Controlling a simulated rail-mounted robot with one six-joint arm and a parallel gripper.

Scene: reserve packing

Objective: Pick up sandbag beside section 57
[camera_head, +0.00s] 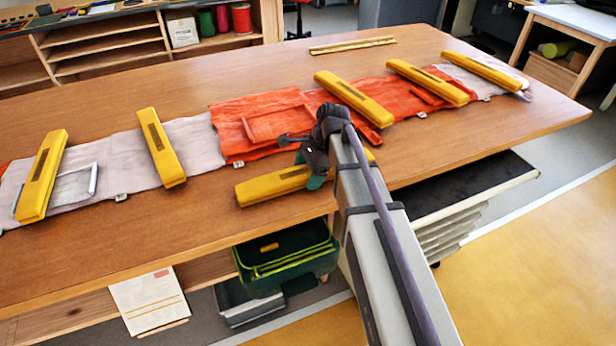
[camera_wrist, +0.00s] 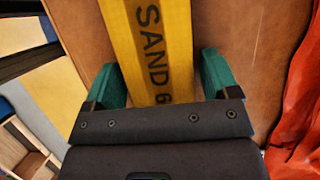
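A yellow sandbag (camera_head: 272,187) lies on the bare wood near the table's front edge, in front of a long orange and pale cloth. In the wrist view the sandbag (camera_wrist: 158,50) reads "SAND 6", with the rest of its print hidden. My gripper (camera_head: 316,178) is low over its right part and hides some of it. In the wrist view the green fingers of my gripper (camera_wrist: 162,75) are spread, one on each side of the sandbag, with narrow gaps showing. No section number is readable on the cloth's orange part (camera_head: 258,112).
Several other yellow sandbags lie across the cloth, the nearest being one behind my gripper (camera_head: 354,97). A yellow strip (camera_head: 352,45) lies at the table's back. A green crate (camera_head: 285,262) stands below the front edge. The front left tabletop (camera_head: 130,240) is clear.

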